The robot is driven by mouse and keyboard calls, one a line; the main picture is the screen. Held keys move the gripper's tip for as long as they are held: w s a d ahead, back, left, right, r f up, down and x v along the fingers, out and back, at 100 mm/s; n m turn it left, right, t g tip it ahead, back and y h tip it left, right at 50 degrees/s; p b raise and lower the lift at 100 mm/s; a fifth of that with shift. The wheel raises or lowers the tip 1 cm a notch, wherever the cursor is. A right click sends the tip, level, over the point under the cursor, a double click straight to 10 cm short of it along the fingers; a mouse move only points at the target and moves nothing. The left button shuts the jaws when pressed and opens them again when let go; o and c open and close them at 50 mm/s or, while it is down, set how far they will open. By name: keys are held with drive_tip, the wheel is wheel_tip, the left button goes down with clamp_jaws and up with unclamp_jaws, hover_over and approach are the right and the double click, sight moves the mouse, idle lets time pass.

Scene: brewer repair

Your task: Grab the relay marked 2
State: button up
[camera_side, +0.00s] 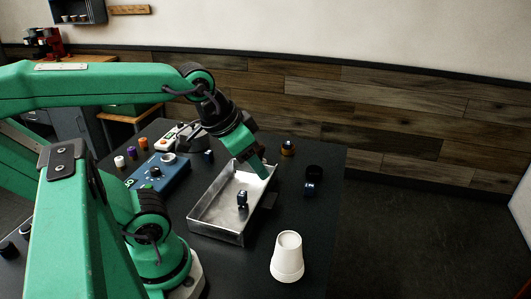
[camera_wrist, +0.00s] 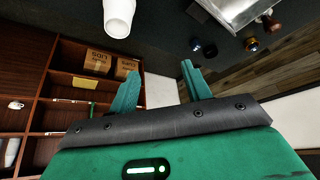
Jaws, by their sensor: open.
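My gripper (camera_side: 258,167) is open and empty above the far end of the metal tray (camera_side: 216,237). In the wrist view its two green fingers (camera_wrist: 160,85) stand apart with nothing between them. A small dark block with a pale top (camera_side: 242,198) stands in the tray, left of and below the gripper in the side view. A dark blue-black piece (camera_side: 308,189) lies on the table right of the tray. Another small dark blue piece (camera_side: 208,155) is behind the tray. I cannot read a 2 on any of them, so I cannot tell which is the marked relay.
A white cup-shaped object (camera_side: 287,257) stands on the table at the front; it also shows in the wrist view (camera_wrist: 119,17). A blue box with a knob (camera_side: 160,176) is left of the tray. An amber-and-black piece (camera_side: 288,148) is behind. The table's right side is mostly clear.

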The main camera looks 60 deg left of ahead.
drive_tip(key=shift+w, duration=0.15)
drive_tip(key=shift+c, duration=0.3)
drive_tip(key=m+g, duration=0.6)
drive_tip(key=m, duration=0.2)
hover_over(310, 185)
wheel_tip(310, 185, down, 14)
drive_tip(key=shift+d+f, duration=0.15)
drive_tip(key=shift+f, duration=0.2)
drive_tip(key=shift+a+f, duration=0.2)
drive_tip(key=shift+f, duration=3.7)
